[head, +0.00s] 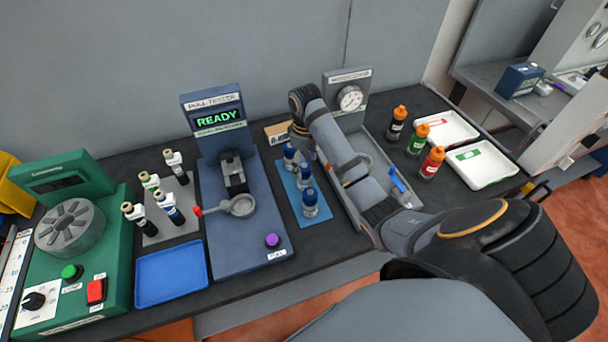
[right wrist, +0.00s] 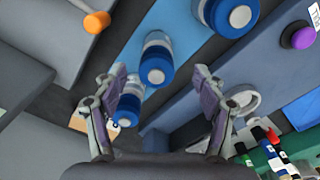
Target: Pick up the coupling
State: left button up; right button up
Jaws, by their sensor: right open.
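Three blue-and-white cylindrical pieces, which look like the couplings, stand in a row on a light-blue mat (head: 292,200). In the head view they are the far one (head: 290,156), the middle one (head: 304,178) and the near one (head: 310,203). My right gripper (right wrist: 161,75) is open and empty above the row. In the right wrist view the middle coupling (right wrist: 156,62) shows between its fingertips, the far one (right wrist: 128,108) near the left finger, and another (right wrist: 230,15) beyond the fingertips. In the head view my wrist hides most of the right gripper. My left gripper is out of view.
A pull tester (head: 218,120) reading READY stands left of the mat, with a purple button (head: 272,240). Right of it are a grey tray with a dial gauge (head: 350,98), several capped bottles (head: 418,138) and white trays (head: 481,164). An empty blue tray (head: 172,273) lies in front.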

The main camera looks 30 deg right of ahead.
aim_at(304, 165)
jog(key=f, duration=0.1)
jog(key=f+b, duration=0.1)
jog(key=f, duration=0.1)
jog(key=shift+w+f+b, duration=0.3)
jog(key=shift+b, duration=0.1)
jog(key=shift+f+b, duration=0.4)
jog(key=shift+b, duration=0.05)
jog(key=shift+s+f+b, duration=0.1)
jog(key=shift+f+b, duration=0.5)
notch_tip(304, 165, down, 3)
jog(key=shift+r+p, duration=0.1)
jog(key=shift+p, duration=0.2)
jog(key=c, duration=0.3)
pick_arm(q)
jog(key=f, duration=0.1)
jog(key=w+f, duration=0.1)
jog(key=f, duration=0.1)
jog(key=w+f, duration=0.1)
jog(key=shift+d+f, duration=0.1)
jog(key=shift+f, duration=0.25)
pick_arm(e)
jog(key=shift+d, duration=0.1)
grip_shut()
